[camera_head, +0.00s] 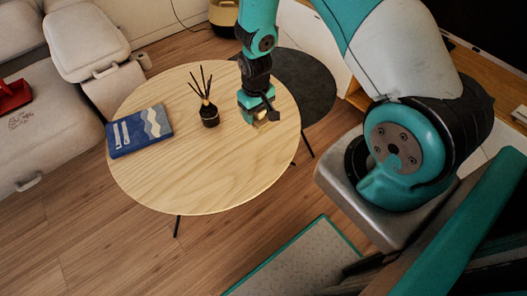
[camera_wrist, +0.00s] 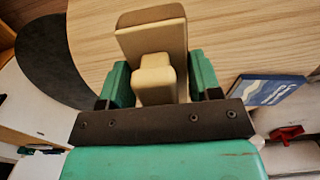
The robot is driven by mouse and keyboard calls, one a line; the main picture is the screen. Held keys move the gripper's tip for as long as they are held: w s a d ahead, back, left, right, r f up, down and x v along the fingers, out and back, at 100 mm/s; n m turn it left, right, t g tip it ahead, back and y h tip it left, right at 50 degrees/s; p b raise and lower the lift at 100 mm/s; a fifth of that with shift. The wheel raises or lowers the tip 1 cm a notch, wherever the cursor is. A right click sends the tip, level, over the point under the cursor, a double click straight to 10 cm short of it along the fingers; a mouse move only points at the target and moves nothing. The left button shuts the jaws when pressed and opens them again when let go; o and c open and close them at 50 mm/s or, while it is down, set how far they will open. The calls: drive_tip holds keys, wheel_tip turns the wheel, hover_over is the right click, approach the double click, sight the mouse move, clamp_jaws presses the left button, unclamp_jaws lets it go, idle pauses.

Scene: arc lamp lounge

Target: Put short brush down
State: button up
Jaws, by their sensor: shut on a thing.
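The short brush (camera_wrist: 154,80) is pale beige and sits between the two green fingers of my gripper (camera_wrist: 160,88) in the wrist view. A wider beige part of it lies beyond the fingertips. In the head view my gripper (camera_head: 262,112) is over the right part of the round wooden table (camera_head: 190,185), and only a small beige bit of the brush (camera_head: 262,122) shows below it. I cannot tell whether the brush touches the tabletop.
A black reed diffuser (camera_head: 209,115) stands left of my gripper. A blue book (camera_head: 139,131) with a wave pattern lies at the table's left edge. The table's front and middle are bare.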

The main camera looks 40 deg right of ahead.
drive_tip(key=w+d+r+b, duration=0.1)
drive_tip(key=d+r+b, duration=0.3)
drive_tip(key=b, duration=1.3)
drive_tip(key=f+b, duration=0.2)
drive_tip(key=f, duration=0.4)
drive_tip(key=d+f+b, duration=0.1)
drive_tip(key=f+b, duration=0.2)
drive_tip(key=f, duration=0.4)
drive_tip(key=f+b, duration=0.2)
drive_tip(key=f, duration=0.5)
drive_tip(key=shift+w+d+b, duration=0.15)
drive_tip(key=shift+b, duration=0.2)
drive_tip(key=o, duration=0.8)
drive_tip(key=shift+f, duration=0.1)
